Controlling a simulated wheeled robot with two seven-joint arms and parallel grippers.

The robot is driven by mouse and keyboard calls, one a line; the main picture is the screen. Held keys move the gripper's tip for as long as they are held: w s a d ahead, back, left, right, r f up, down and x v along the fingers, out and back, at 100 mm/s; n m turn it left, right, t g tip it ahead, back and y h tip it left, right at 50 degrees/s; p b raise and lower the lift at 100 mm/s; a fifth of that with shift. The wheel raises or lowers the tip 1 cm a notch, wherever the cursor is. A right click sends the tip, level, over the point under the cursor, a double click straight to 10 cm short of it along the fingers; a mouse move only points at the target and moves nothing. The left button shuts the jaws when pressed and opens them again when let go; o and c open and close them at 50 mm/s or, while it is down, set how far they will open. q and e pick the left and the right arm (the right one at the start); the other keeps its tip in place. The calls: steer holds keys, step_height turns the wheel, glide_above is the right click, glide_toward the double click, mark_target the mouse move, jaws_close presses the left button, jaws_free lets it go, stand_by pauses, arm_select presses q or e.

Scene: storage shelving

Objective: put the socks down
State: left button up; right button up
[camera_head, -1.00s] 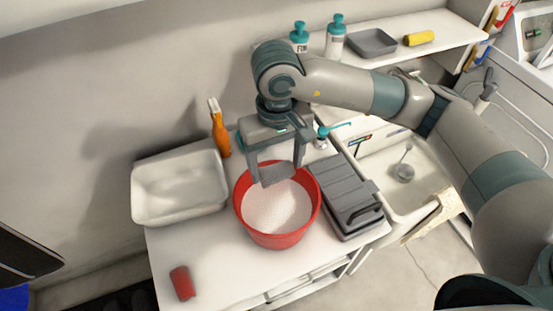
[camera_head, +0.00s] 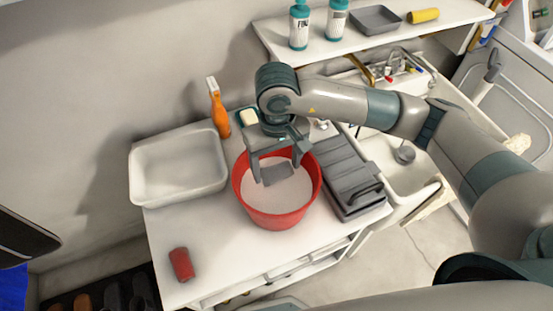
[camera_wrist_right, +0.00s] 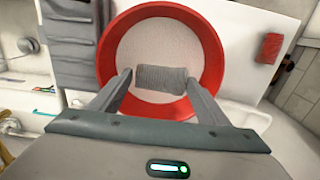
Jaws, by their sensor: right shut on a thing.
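The socks (camera_head: 276,174) are a small grey folded bundle between the fingers of my right gripper (camera_head: 278,169). My right gripper is shut on them, over the mouth of a round red bucket (camera_head: 277,220) with a pale inside. The right wrist view shows the socks (camera_wrist_right: 162,77) between the two fingertips (camera_wrist_right: 160,80), against the bucket's pale inside (camera_wrist_right: 160,45). I cannot tell whether the socks touch the bucket's bottom. My left gripper is not in view.
A white tray (camera_head: 137,178) lies left of the bucket, a grey case (camera_head: 350,180) right of it. An orange spray bottle (camera_head: 218,108) stands behind.

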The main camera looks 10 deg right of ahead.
mark_target(277, 169)
steer(key=shift+f, duration=0.25)
steer(key=o, duration=1.1)
steer(key=shift+r, duration=0.1)
steer(key=shift+r+p, duration=0.3)
steer(key=shift+r, duration=3.1)
